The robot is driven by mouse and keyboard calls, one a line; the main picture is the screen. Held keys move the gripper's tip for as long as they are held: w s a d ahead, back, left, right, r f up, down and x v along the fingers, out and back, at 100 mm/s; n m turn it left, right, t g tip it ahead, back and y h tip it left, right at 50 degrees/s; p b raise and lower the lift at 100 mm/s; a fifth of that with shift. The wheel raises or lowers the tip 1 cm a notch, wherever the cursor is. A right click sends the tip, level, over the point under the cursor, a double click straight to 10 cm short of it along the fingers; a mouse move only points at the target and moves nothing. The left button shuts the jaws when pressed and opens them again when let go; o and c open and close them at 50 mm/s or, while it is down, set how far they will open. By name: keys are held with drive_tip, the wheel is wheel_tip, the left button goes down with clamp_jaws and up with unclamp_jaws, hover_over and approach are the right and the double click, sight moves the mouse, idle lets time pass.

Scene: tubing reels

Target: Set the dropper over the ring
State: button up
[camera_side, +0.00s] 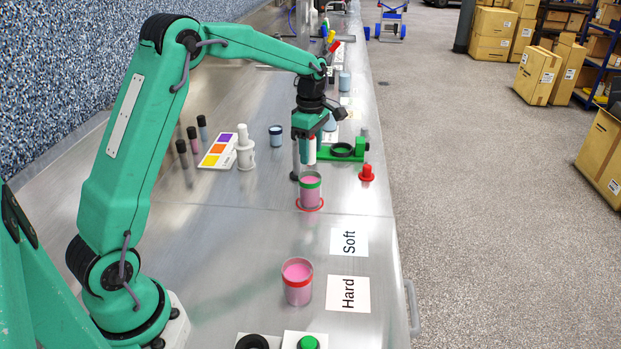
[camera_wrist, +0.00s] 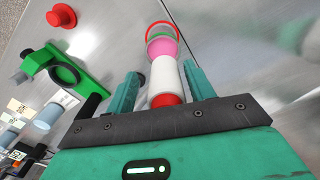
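A white cylinder with a red end, seemingly the dropper (camera_wrist: 164,82), lies between the fingers of my gripper (camera_wrist: 162,75). Its far end points at the cup, and the red end is near my palm. I cannot tell whether both fingers touch it. In the side view my gripper (camera_side: 306,155) points down behind the pink cup, with the white part (camera_side: 312,150) showing beside a finger. A thin red ring (camera_side: 311,209) shows around the foot of this cup. A green stand (camera_side: 358,146) carries a dark ring (camera_side: 342,150), right of my gripper and apart from it.
The green-banded pink cup (camera_side: 310,190) stands just in front of my gripper. A red-banded pink cup (camera_side: 297,282) stands nearer, beside the "Hard" card (camera_side: 348,294). The "Soft" card (camera_side: 349,242) lies behind. A red knob (camera_side: 367,174) is near the table edge. A white bottle (camera_side: 245,150) stands left.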

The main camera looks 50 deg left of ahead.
drive_tip(key=shift+r, duration=0.1)
drive_tip(key=shift+r, duration=3.85)
